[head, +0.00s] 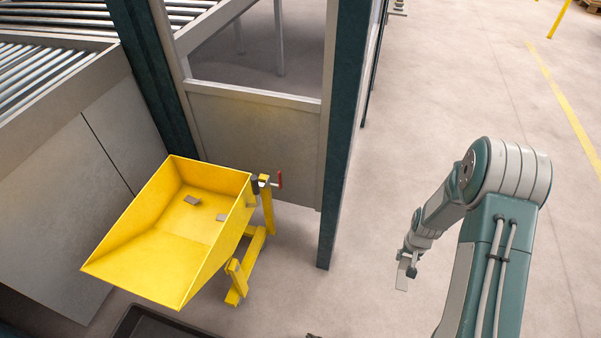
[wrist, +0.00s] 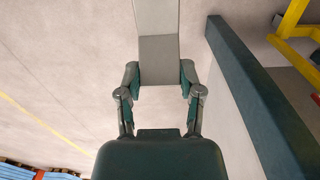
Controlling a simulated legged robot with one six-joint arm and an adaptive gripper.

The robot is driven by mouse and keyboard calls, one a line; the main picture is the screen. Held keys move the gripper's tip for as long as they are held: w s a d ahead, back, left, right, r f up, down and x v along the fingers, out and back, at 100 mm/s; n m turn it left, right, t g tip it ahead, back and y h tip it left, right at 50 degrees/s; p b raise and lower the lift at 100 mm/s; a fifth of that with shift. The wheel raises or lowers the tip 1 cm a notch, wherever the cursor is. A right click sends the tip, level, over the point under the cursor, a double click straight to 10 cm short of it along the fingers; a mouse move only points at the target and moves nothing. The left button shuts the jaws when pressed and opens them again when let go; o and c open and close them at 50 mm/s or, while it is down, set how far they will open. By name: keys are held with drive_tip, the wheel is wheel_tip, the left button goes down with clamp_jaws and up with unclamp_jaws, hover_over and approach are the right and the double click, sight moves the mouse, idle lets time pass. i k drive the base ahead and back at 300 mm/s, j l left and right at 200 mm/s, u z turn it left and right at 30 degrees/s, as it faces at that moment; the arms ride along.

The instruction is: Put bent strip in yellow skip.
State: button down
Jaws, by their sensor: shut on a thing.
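The bent strip (head: 402,283) is a grey metal piece hanging below my gripper (head: 408,264) in the head view, right of the middle. In the wrist view the strip (wrist: 158,28) has a fold across it, and my gripper (wrist: 158,74) is shut on its near end. The yellow skip (head: 150,262) stands at the left in the head view, open at the top. My gripper is well to the right of it, apart from it. Two small grey pieces (head: 192,200) (head: 221,217) lie inside the skip.
A dark teal post (head: 345,130) of a panelled enclosure rises between the skip and my arm. The skip's yellow stand (head: 250,262) has a red-handled lever (head: 280,179). A dark tray (head: 160,325) lies at the bottom edge. The floor around my gripper is clear.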

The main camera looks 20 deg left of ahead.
sight(212, 230)
drive_tip(key=i+u, duration=0.15)
drive_tip(key=u, duration=0.3)
drive_tip(key=i+u, duration=0.15)
drive_tip(key=u, duration=0.3)
drive_tip(key=i+u, duration=0.15)
drive_tip(key=u, duration=0.3)
drive_tip(key=i+u, duration=0.2)
drive_tip(key=u, duration=0.2)
drive_tip(key=i+u, duration=0.15)
drive_tip(key=u, duration=0.3)
drive_tip(key=i+l+u, duration=0.15)
drive_tip(key=u, duration=0.25)
drive_tip(key=l+u, duration=0.1)
drive_tip(key=l, duration=0.15)
